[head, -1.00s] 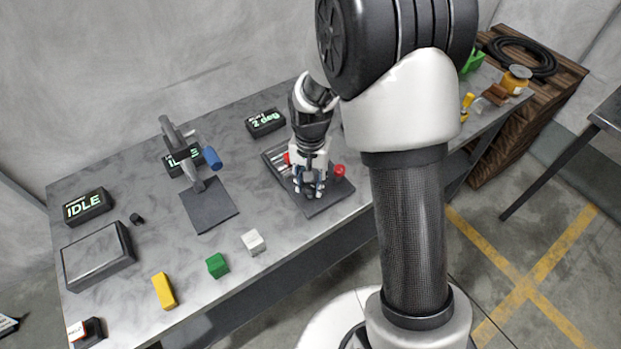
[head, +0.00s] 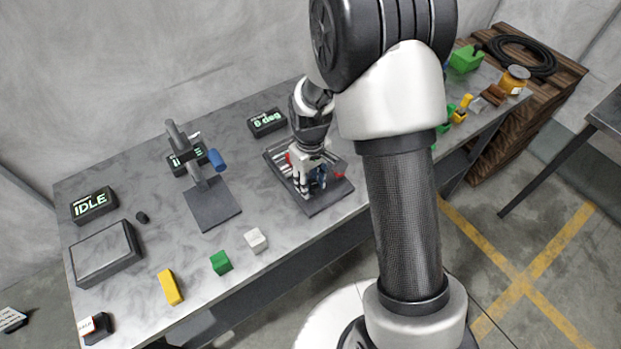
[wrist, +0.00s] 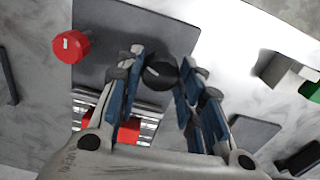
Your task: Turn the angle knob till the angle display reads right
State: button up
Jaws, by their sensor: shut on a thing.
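My gripper (head: 311,188) points down over the dark base plate (head: 325,203) of a railed fixture. In the wrist view my gripper (wrist: 166,62) has its blue-padded fingers on either side of a round black knob (wrist: 160,74) with a white mark, shut on it. The knob is hidden by the fingers in the head view. The angle display (head: 267,122) is a black box behind the fixture with green digits, seemingly 8 deg, though small. A red knob (wrist: 70,46) sits on the same plate, beside my gripper, and also shows in the head view (head: 338,174).
A red block (wrist: 108,130) lies by the silver rails. To the left are a stand with a blue handle (head: 216,160), an IDLE display (head: 94,205), a grey pad (head: 104,256), and white (head: 256,240), green (head: 221,262) and yellow (head: 170,287) blocks.

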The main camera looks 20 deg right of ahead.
jog(key=n, duration=0.3)
jog(key=shift+n+p, duration=0.3)
jog(key=shift+n, duration=0.1)
jog(key=n, duration=0.3)
jog(key=shift+n, duration=0.3)
jog(key=n+p, duration=0.1)
jog(key=n, duration=0.5)
jog(key=shift+s+n, duration=0.1)
jog(key=shift+n, duration=0.3)
jog(key=o, duration=1.1)
jog(key=shift+c, duration=0.2)
